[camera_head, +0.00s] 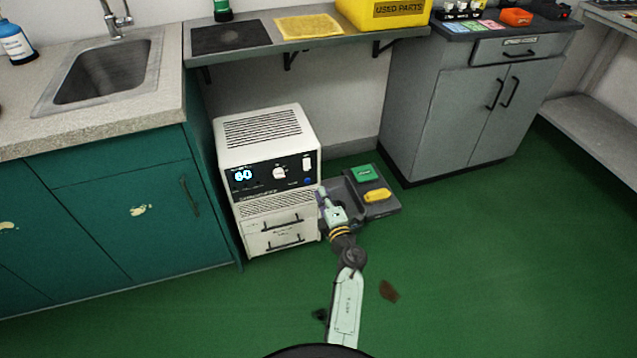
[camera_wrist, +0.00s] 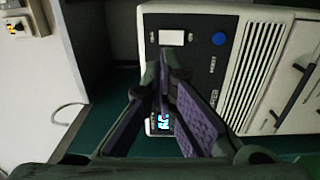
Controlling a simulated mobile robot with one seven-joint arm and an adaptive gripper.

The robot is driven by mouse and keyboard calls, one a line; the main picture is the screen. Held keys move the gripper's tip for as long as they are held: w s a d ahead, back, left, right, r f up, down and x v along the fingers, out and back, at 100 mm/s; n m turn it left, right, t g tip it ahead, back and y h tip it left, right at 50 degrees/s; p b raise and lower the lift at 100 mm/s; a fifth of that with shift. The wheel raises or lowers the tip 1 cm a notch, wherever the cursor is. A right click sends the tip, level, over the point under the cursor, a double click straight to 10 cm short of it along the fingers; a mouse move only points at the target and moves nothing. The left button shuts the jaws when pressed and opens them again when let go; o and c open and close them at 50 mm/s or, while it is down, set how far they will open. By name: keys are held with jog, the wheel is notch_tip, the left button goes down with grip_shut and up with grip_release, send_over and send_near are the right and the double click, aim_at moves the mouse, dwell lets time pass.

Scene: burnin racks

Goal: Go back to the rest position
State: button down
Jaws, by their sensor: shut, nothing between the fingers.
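My gripper (camera_head: 323,194) is at the end of my arm, which reaches forward low over the green floor. It is beside the right front edge of the white oven-like unit (camera_head: 266,133), whose display (camera_head: 243,175) reads 60. I cannot tell whether it touches the unit. In the wrist view, my gripper's purple-padded fingers (camera_wrist: 163,70) are together with nothing visible held between them. They point towards the unit's black control panel (camera_wrist: 203,62), which appears turned on its side, with a white switch (camera_wrist: 171,37) and a blue button (camera_wrist: 219,39). The fingers partly cover the display (camera_wrist: 158,124).
A dark tray (camera_head: 385,209) with a green box (camera_head: 364,173) and a yellow item (camera_head: 377,195) lies right of the unit. A shelf (camera_head: 290,43) hangs above. Teal cabinets (camera_head: 120,215) stand left, a grey cabinet (camera_head: 455,115) right. The right floor is mostly clear, with a brown patch (camera_head: 389,291).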

jog(key=shift+s+d, duration=0.1)
jog(key=shift+s, duration=0.2)
